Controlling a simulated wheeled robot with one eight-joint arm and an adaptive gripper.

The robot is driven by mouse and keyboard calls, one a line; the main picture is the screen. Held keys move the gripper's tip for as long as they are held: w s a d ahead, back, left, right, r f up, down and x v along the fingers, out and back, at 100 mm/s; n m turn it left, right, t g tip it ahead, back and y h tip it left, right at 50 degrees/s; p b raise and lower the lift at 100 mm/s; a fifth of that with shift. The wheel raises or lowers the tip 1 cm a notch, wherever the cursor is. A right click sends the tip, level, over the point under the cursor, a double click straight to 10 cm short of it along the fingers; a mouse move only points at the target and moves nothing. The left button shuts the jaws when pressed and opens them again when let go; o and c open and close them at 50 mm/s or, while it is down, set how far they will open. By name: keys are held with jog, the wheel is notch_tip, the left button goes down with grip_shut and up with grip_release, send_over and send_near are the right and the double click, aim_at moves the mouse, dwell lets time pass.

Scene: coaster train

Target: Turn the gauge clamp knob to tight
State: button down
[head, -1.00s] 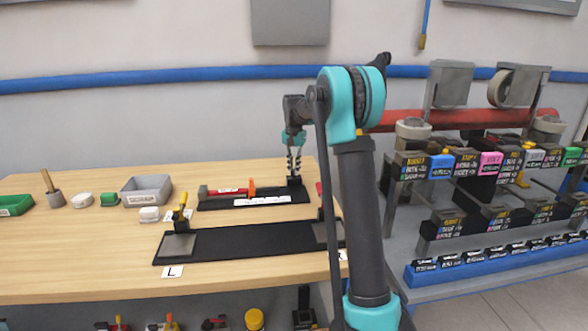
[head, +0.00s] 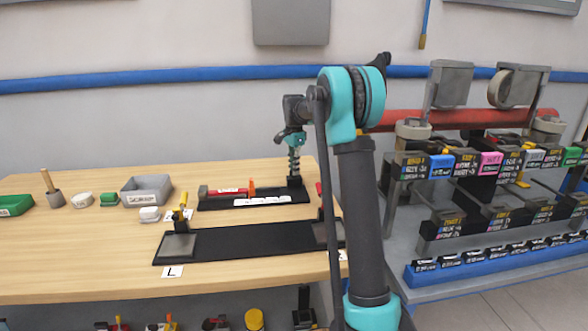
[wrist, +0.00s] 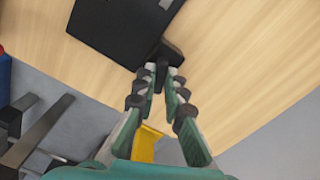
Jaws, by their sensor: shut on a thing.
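The gauge (head: 253,199) is a long black base with a red bar and a small orange upright, lying towards the back of the wooden bench. At its right end is a dark block (head: 294,182), apparently the clamp. My gripper (head: 294,174) points down onto it from above. In the wrist view, my gripper (wrist: 161,78) has its fingertips closed together on a small dark part, apparently the clamp knob, at the dark block (wrist: 172,52) by the corner of a black plate. The fingers mostly hide the knob, so its setting cannot be read.
A black board (head: 245,240) with grey end pads lies in front of the gauge. A grey bin (head: 147,190) and small blocks stand to the left. A shelf rack (head: 490,165) of labelled boxes stands right of the bench. The bench's front left is clear.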

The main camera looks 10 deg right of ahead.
dwell(0.4)
jog(key=c, duration=1.6)
grip_release()
notch_tip(320, 180, up, 12)
